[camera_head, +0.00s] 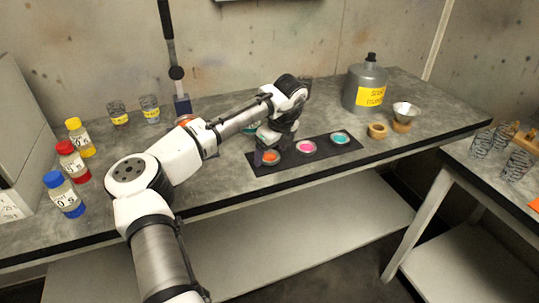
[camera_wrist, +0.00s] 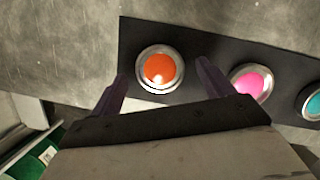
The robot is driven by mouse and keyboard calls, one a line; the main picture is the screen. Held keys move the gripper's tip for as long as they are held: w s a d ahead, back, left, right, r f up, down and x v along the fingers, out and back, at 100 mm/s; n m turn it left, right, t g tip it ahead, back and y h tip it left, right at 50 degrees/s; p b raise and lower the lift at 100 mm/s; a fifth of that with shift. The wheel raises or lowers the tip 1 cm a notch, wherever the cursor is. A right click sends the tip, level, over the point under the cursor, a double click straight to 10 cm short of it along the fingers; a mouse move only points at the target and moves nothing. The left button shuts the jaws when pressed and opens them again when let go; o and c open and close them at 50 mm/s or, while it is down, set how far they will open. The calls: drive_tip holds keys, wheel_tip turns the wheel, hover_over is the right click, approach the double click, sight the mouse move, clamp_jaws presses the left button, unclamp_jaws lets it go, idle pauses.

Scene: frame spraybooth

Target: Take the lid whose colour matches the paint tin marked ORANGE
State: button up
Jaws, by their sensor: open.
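A dark mat (camera_head: 325,149) at the table's front edge carries three round, silver-rimmed pieces that look like lids: orange (camera_head: 270,157), pink (camera_head: 305,147) and teal (camera_head: 340,138). My gripper (camera_head: 268,150) is over the mat's left end at the orange lid. In the wrist view, my open gripper (camera_wrist: 160,78) has a finger on each side of the orange lid (camera_wrist: 160,69), with nothing held. The pink lid (camera_wrist: 251,83) is right of the right finger. A reddish round top (camera_head: 185,119) and a teal one (camera_head: 250,129) show partly behind my arm. No ORANGE marking is readable.
Yellow-, red- and blue-capped bottles (camera_head: 69,165) stand at the left. A second table (camera_head: 490,178) holds wire coils.

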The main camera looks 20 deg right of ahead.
drive_tip(key=shift+f, duration=0.25)
drive_tip(key=c, duration=1)
drive_tip(key=shift+c, duration=0.2)
drive_tip(key=shift+r, duration=0.15)
